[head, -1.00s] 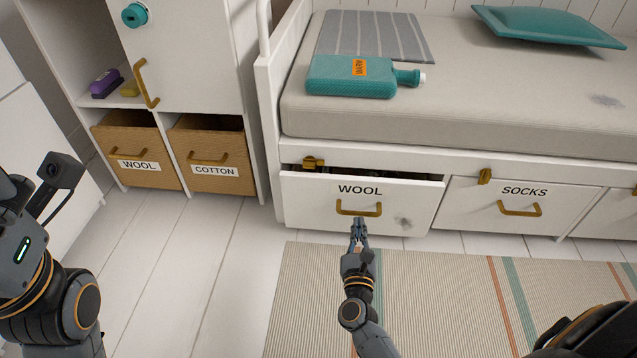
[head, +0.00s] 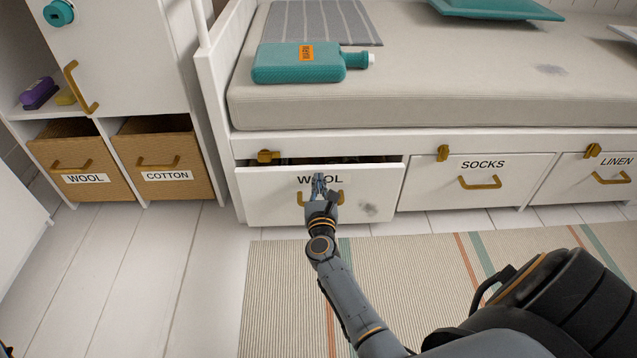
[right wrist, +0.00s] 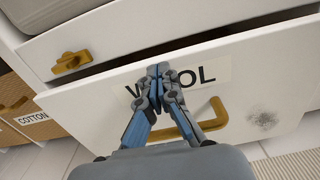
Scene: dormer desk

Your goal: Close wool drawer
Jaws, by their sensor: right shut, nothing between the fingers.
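The wool drawer (head: 270,205) under the bed stands partly open, with a dark gap along its top edge. Its white front carries a WOOL label, a brass handle and a grey smudge; it also fills the right wrist view (right wrist: 90,110). My right gripper (head: 319,180) is shut and empty in front of the drawer front, over the label and handle. In the right wrist view its closed fingertips (right wrist: 160,70) cover part of the WOOL label, just above the brass handle (right wrist: 183,120). I cannot tell whether they touch the front.
Closed drawers labelled SOCKS (head: 450,190) and LINEN (head: 590,180) lie to the right. A brass latch (head: 268,156) sits on the bed frame above the wool drawer. Wicker WOOL (head: 105,190) and COTTON (head: 180,185) baskets stand left. A striped rug (head: 285,290) covers the floor.

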